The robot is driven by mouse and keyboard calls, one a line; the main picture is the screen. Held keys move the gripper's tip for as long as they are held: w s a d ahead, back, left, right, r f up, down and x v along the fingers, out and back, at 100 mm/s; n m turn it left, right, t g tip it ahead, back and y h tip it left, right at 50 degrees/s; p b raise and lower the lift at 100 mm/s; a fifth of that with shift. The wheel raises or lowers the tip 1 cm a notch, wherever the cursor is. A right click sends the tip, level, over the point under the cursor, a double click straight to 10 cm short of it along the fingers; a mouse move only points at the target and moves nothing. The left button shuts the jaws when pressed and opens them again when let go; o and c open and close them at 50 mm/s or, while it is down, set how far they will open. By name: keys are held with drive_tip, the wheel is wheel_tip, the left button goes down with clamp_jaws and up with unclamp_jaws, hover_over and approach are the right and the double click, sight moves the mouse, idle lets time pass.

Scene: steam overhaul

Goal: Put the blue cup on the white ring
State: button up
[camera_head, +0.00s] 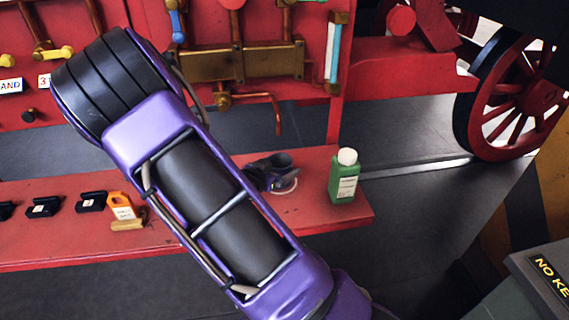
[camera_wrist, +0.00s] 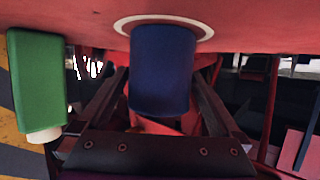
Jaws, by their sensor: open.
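The blue cup (camera_wrist: 161,75) is upright in the wrist view, which is upside down. Its base sits within the outline of the white ring (camera_wrist: 165,17) on the red bench, and it looks to be resting there. My gripper (camera_wrist: 160,88) is open, with one finger on each side of the cup and gaps visible. In the head view the cup (camera_head: 283,160) looks dark and small, and part of the white ring (camera_head: 287,188) shows beside my gripper (camera_head: 262,174). My arm hides some of the bench there.
A green bottle with a white cap (camera_head: 344,178) stands close to the right of the cup, and also shows in the wrist view (camera_wrist: 38,85). Pipes hang on the panel behind.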

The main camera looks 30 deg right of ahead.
drive_tip(key=p+v, duration=0.1)
drive_tip(key=v, duration=0.8)
